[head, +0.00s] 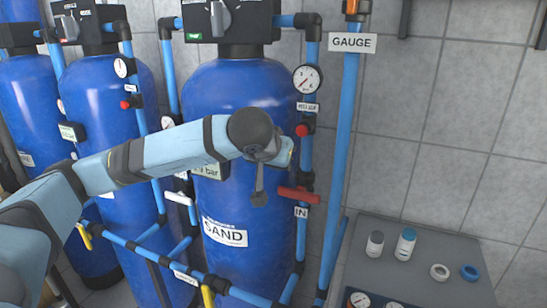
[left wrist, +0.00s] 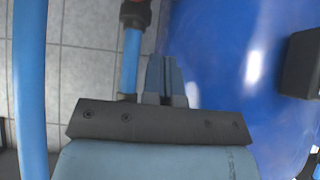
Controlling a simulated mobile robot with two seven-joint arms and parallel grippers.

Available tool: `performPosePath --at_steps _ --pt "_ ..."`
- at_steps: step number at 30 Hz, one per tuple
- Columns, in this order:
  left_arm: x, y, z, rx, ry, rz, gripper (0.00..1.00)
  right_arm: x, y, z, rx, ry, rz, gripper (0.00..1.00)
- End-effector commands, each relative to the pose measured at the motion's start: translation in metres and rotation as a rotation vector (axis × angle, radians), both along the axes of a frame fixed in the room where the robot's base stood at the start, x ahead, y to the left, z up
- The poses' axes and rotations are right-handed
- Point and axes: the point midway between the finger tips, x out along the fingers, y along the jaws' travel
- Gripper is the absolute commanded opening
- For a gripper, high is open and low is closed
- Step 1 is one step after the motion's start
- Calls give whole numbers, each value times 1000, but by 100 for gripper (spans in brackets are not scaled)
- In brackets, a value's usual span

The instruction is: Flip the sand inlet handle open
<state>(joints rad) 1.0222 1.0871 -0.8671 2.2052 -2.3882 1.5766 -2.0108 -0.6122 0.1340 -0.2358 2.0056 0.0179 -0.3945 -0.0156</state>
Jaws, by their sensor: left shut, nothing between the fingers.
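The red sand inlet handle (head: 299,194) lies crosswise, close to horizontal, on the blue inlet pipe at the right of the sand tank (head: 225,273), just above the "IN" label (head: 301,212). My left gripper (left wrist: 163,80) is shut and empty in the left wrist view, its fingers in front of the tank wall and beside a blue pipe. A dark fitting with a red part (left wrist: 137,15) shows at that view's top edge; I cannot tell whether it is the handle. In the head view my left wrist is above and left of the handle, apart from it, and hides the fingertips. My right gripper is out of view.
A round gauge (head: 307,79) and a red knob (head: 302,130) sit higher on the pipe. The "GAUGE" pipe (head: 345,130) rises to the right. A grey worktop (head: 430,275) with small bottles and rings is at lower right. More blue tanks stand left.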

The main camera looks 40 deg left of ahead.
Motion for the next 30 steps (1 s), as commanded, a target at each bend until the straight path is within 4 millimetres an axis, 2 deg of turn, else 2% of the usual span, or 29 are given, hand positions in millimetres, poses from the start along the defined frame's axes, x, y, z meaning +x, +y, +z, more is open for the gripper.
performPosePath --at_steps 7,13,18,30 --pt "36 9 -38 -2 4 1 0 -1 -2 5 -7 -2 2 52" --pt "34 8 -66 1 3 -1 0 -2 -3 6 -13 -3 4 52" --pt "34 8 -74 0 0 -1 0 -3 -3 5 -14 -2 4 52" --pt "34 9 -78 -12 -3 0 0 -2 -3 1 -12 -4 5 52"
